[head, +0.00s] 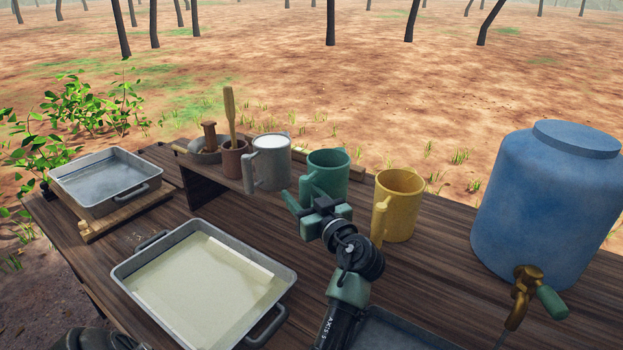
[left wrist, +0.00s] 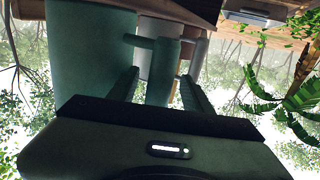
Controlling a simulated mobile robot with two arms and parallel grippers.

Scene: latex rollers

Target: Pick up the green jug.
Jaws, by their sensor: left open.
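The green jug (head: 330,172) stands upright at the back of the wooden table, between a grey jug and a yellow jug, with its handle on its left front side. My left gripper (head: 308,198) is open at the handle, in front of the jug. In the left wrist view the jug's body (left wrist: 85,50) fills the upper left. Its handle (left wrist: 160,72) shows between the two spread fingers of my left gripper (left wrist: 159,80), with visible gaps beside it. The gripper hides part of the jug's lower front in the head view. My right gripper is not in view.
The grey jug (head: 271,165) stands close left, the yellow jug (head: 402,205) close right. A big blue dispenser (head: 550,190) with a tap is at the right. A metal tray (head: 130,272) with a pale sheet lies in front. Another pan (head: 107,195) sits far left.

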